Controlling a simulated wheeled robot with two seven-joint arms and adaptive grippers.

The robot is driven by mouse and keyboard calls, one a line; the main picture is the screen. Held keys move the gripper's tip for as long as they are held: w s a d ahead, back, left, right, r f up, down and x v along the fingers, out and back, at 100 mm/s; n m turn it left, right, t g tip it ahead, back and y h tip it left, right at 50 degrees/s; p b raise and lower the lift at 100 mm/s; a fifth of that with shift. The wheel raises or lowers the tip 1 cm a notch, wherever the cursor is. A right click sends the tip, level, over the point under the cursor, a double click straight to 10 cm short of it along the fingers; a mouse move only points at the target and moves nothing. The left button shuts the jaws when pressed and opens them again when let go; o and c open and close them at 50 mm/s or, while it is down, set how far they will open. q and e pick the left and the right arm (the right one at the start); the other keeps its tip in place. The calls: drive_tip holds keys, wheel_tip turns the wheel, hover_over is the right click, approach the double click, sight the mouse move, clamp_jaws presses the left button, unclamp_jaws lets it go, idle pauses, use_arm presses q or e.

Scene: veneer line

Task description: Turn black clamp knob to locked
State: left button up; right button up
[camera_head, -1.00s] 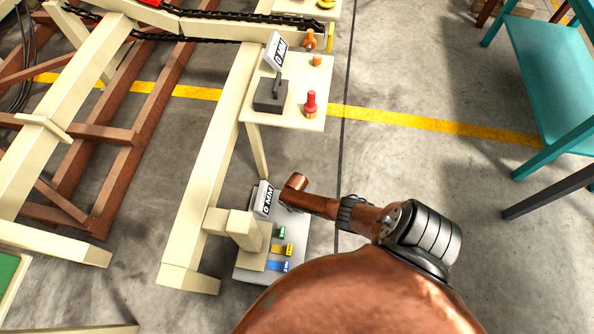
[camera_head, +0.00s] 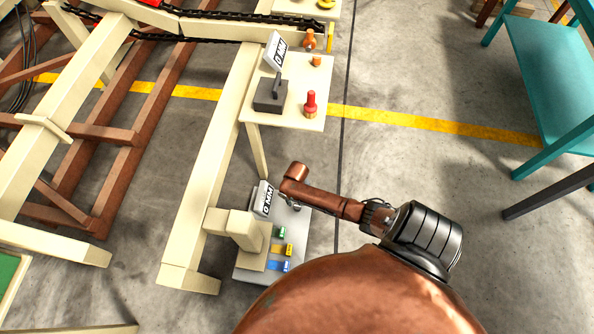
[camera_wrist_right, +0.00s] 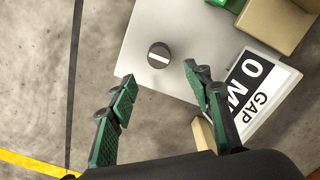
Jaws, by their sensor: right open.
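The black clamp knob (camera_wrist_right: 159,55) is round with a white bar across its top. It sits on a light grey plate (camera_wrist_right: 185,20) in the right wrist view. My right gripper (camera_wrist_right: 160,76) is open, its two green-padded fingers spread apart and empty. The knob appears between and just beyond the fingertips; I cannot tell their height above it. In the head view my right arm reaches over the grey plate (camera_head: 300,232), and its copper wrist hides most of the gripper and the knob. My left gripper is out of view.
A "GAP 0 MM" sign (camera_wrist_right: 258,92) stands close beside the right finger; it also shows in the head view (camera_head: 264,198). Green, yellow and blue tabs (camera_head: 282,249) lie on the plate. A cream post (camera_head: 240,228) stands left. A shelf (camera_head: 300,75) holds a red knob (camera_head: 310,103).

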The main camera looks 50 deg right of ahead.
drive_tip(key=shift+r, duration=1.35)
